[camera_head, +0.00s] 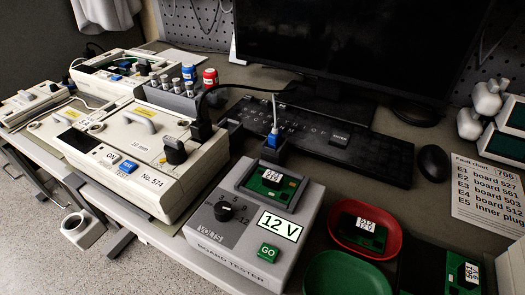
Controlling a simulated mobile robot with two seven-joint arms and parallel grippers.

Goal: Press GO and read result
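The grey board tester (217,247) stands at the front middle of the bench. Its green GO button (268,252) is uncovered, and nothing touches it. The display (280,225) above the button reads 12 V. A black VOLTS knob (224,211) is at the left of its top. A green circuit board (259,184) with a small white label sits in the tester's recess. A blue connector (273,141) on a cable stands just behind the recess. Neither of my grippers is in view.
A red dish (396,226) holds another labelled board; a green dish (345,275) looks empty. A fault chart (488,187) lists E1 to E5. Keyboard (330,150), mouse (434,162) and monitor (350,40) are behind.

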